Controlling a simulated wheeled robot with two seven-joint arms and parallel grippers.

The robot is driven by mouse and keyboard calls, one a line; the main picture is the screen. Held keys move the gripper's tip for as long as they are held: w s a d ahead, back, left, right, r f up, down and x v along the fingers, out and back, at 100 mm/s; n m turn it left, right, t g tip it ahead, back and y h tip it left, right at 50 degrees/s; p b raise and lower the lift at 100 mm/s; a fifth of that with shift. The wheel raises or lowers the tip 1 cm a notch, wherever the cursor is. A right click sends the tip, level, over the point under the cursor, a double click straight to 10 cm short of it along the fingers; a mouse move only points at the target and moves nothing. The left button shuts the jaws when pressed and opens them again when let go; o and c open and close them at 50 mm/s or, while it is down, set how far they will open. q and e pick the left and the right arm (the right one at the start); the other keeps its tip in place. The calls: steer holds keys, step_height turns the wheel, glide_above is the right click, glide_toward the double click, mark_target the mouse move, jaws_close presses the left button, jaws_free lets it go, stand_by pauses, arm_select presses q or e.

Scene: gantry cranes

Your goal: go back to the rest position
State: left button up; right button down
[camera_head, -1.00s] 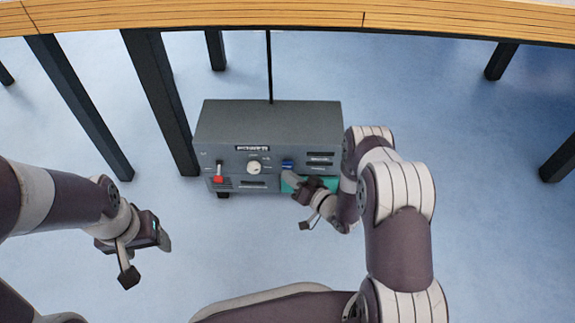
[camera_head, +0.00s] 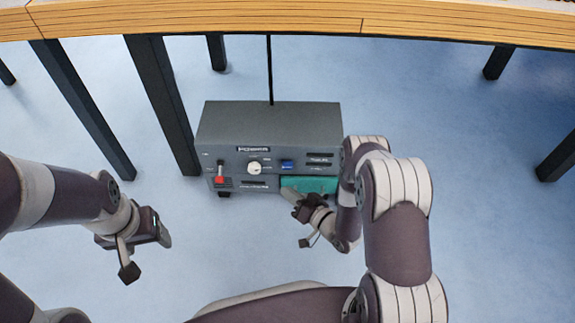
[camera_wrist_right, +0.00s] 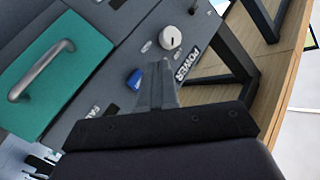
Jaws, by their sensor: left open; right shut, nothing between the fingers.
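My left gripper (camera_head: 163,232) is open and empty over the floor at the left in the head view. My right gripper (camera_head: 290,194) is just in front of the grey power box (camera_head: 268,125), near its teal panel (camera_head: 318,184). In the right wrist view its fingers (camera_wrist_right: 158,68) are shut with nothing between them, and they appear in front of the box face. The wrist view also shows the blue button (camera_wrist_right: 135,78), the white knob (camera_wrist_right: 170,38) and the teal panel with a metal handle (camera_wrist_right: 40,70). A red switch (camera_head: 220,179) is at the box's left.
A wooden table top (camera_head: 300,16) runs across the back on dark legs (camera_head: 163,105). A thin black pole (camera_head: 270,70) rises behind the box. The blue floor (camera_head: 230,245) between my arms is clear.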

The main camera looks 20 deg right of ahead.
stand_by(0.8)
steer(key=s+d+f+n+g+h, duration=0.1)
steer(key=s+f+g+h, duration=0.1)
steer(key=s+f+g, duration=0.15)
steer(key=s+d+f+g+h, duration=0.2)
steer(key=f+g, duration=0.1)
steer(key=f, duration=0.2)
steer(key=s+d+r+g+h+p, duration=0.2)
steer(key=s+d+r+g+p, duration=0.15)
steer(key=r, duration=0.55)
steer(key=s+d+r+g+h+p, duration=0.2)
steer(key=s+r+g+p, duration=0.15)
steer(key=r, duration=0.65)
steer(key=s+a+r+g+p, duration=0.1)
steer(key=s+a+r+p, duration=0.15)
steer(key=r, duration=0.65)
steer(key=s+a+r+g+p, duration=0.15)
steer(key=s+r, duration=0.25)
steer(key=r, duration=0.6)
step_height(320, 180, up, 45)
steer(key=w+t+p, duration=0.2)
steer(key=t+p, duration=0.1)
steer(key=p, duration=3.7)
steer(key=shift+a+n+p, duration=0.3)
steer(key=shift+n+p, duration=0.1)
